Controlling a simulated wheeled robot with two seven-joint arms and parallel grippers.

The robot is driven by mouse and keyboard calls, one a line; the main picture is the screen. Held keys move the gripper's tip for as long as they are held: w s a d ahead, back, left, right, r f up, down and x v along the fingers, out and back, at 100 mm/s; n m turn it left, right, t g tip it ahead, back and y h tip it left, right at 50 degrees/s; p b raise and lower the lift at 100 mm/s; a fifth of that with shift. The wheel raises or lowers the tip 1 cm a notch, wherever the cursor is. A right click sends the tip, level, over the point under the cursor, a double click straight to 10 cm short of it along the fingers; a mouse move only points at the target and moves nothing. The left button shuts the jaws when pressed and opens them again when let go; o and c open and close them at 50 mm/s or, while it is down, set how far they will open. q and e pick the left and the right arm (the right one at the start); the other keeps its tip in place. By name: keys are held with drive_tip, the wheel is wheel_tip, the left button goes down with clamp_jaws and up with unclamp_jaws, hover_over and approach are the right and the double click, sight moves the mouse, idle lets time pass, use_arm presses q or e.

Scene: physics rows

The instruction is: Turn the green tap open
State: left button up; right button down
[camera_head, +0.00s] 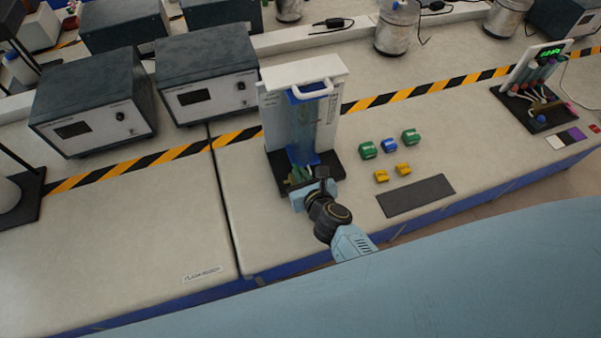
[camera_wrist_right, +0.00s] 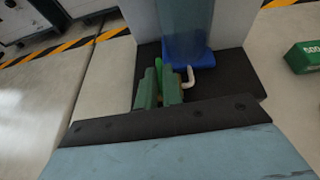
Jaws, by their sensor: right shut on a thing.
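The green tap (camera_wrist_right: 160,70) shows in the right wrist view as a bright green upright piece at the foot of a blue, see-through column (camera_wrist_right: 186,25). My right gripper (camera_wrist_right: 160,92) is shut on it, with a finger on each side; the fingers hide much of the tap. In the head view the column (camera_head: 305,125) stands in a white frame on a black base, and my right gripper (camera_head: 301,178) is at the front of that base. A white bent spout (camera_wrist_right: 188,76) is just right of the fingers. My left gripper is not in view.
Green, blue and yellow blocks (camera_head: 389,146) sit right of the stand, with a dark mat (camera_head: 416,195) in front of them. Two grey boxes with displays (camera_head: 207,72) stand behind left. The bench at front left is clear except for a label (camera_head: 203,273).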

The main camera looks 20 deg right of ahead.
drive_tip(key=shift+d+r+n+y+p, duration=0.15)
drive_tip(key=shift+d+n+y+p, duration=0.1)
drive_tip(key=shift+n+y+p, duration=0.5)
drive_tip(key=shift+w+d+n+g+y+p, duration=0.15)
drive_tip(key=shift+n+g+y+p, duration=0.3)
drive_tip(key=shift+n+y, duration=0.4)
drive_tip(key=shift+d+n+g+y, duration=0.15)
drive_tip(key=shift+n+g+y, duration=0.2)
drive_tip(key=shift+n+y, duration=0.6)
drive_tip(key=shift+w+d+f+n+g+y, duration=0.15)
drive_tip(key=shift+f+n+g+y, duration=0.1)
drive_tip(key=shift+n+g+y, duration=0.6)
drive_tip(key=n+g+y+b, duration=0.2)
drive_tip(key=shift+w+d+f+n+y+b, duration=0.1)
drive_tip(key=shift+w+d+n+y+b, duration=0.05)
drive_tip(key=shift+n+y+b, duration=0.15)
drive_tip(key=n+g+y+b, duration=0.1)
drive_tip(key=n+g+b, duration=0.1)
drive_tip(key=n+g+y+b, duration=0.1)
drive_tip(key=n+g+b, duration=0.1)
drive_tip(key=shift+w+d+b, duration=0.15)
drive_tip(key=shift+w+b, duration=0.2)
drive_tip(key=shift+w+r+n+g+y+b, duration=0.1)
drive_tip(key=shift+n+g+y+b, duration=0.15)
drive_tip(key=shift+n+g+b, duration=0.45)
drive_tip(key=shift+w+r+n+g+y+b, duration=0.1)
drive_tip(key=shift+n+g+y+b, duration=0.15)
drive_tip(key=shift+n+g+b, duration=0.45)
